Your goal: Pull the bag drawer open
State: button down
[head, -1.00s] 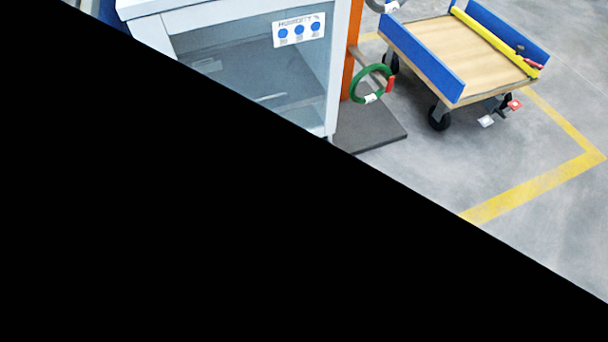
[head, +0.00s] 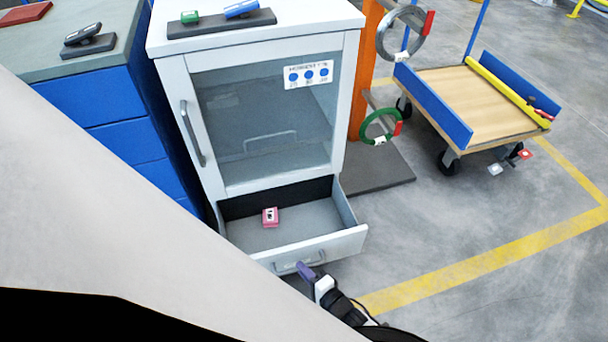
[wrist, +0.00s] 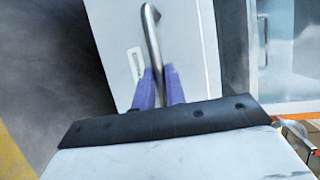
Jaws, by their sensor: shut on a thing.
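The drawer (head: 348,242) at the bottom of the white cabinet (head: 178,70) is pulled out, and its inside shows. A small pink item (head: 270,217) lies in it, toward the back. My gripper (head: 304,270) is at the drawer's front, with its purple fingers shut on the grey bar handle (head: 286,268). In the wrist view, the fingers (wrist: 160,75) close around one end of the handle (wrist: 150,30), against the pale drawer front (wrist: 195,50). My pale arm covers the lower left of the head view.
A blue drawer unit (head: 110,110) stands left of the cabinet. An orange post (head: 367,70) with hanging coils, including a green one (head: 365,125), stands to the right. A wooden-topped cart (head: 480,100) is beyond. The floor right of the drawer is clear.

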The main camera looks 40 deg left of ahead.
dwell(0.3)
jog(key=c, duration=1.5)
grip_release()
jog(key=shift+o, duration=0.2)
jog(key=p+v, duration=0.1)
jog(key=v, duration=1.3)
jog(key=shift+p, duration=0.35)
